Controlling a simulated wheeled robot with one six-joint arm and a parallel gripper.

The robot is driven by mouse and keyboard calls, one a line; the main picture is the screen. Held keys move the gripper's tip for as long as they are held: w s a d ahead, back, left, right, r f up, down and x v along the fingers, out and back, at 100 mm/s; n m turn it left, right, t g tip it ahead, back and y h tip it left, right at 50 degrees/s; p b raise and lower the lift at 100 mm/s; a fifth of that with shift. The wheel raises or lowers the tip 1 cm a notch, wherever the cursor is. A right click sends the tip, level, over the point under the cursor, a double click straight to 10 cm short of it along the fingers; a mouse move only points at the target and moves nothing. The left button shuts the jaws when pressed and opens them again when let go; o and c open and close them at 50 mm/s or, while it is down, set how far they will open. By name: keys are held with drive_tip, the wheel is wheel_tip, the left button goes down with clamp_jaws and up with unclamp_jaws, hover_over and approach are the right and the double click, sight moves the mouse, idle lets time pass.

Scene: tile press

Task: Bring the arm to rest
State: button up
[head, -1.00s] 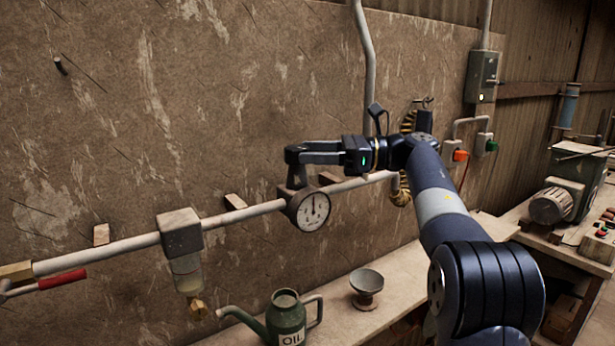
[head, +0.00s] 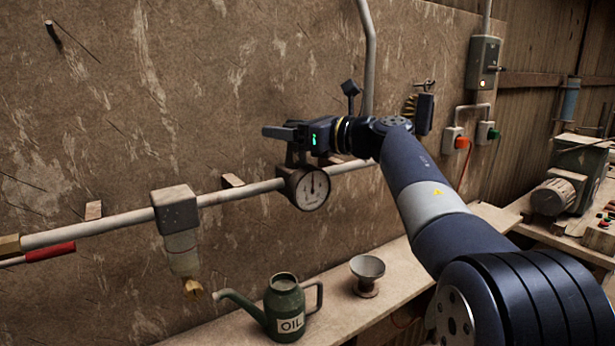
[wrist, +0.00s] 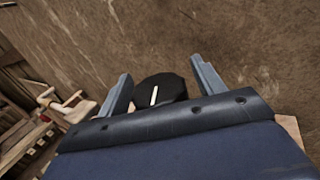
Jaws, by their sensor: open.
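My gripper (head: 272,132) is stretched out to the left in the head view, in front of the wall and just above the round pressure gauge (head: 307,188) on the pipe. In the wrist view its two fingers (wrist: 161,70) are apart, with nothing held between them. A black round knob (wrist: 168,85) with a white line shows in the gap between the fingers; I cannot tell whether they touch it. In the head view the gripper hides most of what lies behind it. My arm reaches up from the lower right.
A pale pipe (head: 110,225) runs along the wall, with a filter bowl (head: 182,250) and a red-handled lever (head: 50,251). A green oil can (head: 285,308) and a small cup (head: 367,270) stand on the shelf below. A motor (head: 552,197) stands at right.

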drive_tip(key=shift+w+d+m+t+h+b, duration=0.15)
drive_tip(key=shift+m+t+h+b, duration=0.5)
drive_tip(key=shift+m+t+h, duration=1.25)
drive_tip(key=shift+w+d+r+m+t+h+p, duration=0.1)
drive_tip(key=shift+w+r+m+t+h+p, duration=0.05)
drive_tip(key=shift+m+t+h+p, duration=0.95)
drive_tip(key=m+t+h+p, duration=0.1)
drive_tip(key=p, duration=0.1)
drive_tip(key=h+p, duration=0.1)
drive_tip(key=h, duration=0.1)
drive_tip(key=shift+w+d+r+m+t+p, duration=0.1)
drive_tip(key=shift+d+m+t+p, duration=0.05)
drive_tip(key=shift+m+t+p, duration=0.25)
drive_tip(key=m+h+p, duration=0.1)
drive_tip(key=h+p, duration=0.1)
drive_tip(key=p, duration=0.2)
drive_tip(key=m+t+h+p, duration=0.1)
drive_tip(key=h+p, duration=0.1)
drive_tip(key=p, duration=0.3)
drive_tip(key=shift+d+m, duration=0.15)
drive_tip(key=shift+m, duration=0.25)
drive_tip(key=shift+d+m+h+p, duration=0.1)
drive_tip(key=shift+m+h+p, duration=0.3)
drive_tip(key=shift+h+p, duration=0.5)
drive_tip(key=shift+d+f+p, duration=0.1)
drive_tip(key=shift+f+p, duration=0.15)
drive_tip(key=shift+p, duration=0.2)
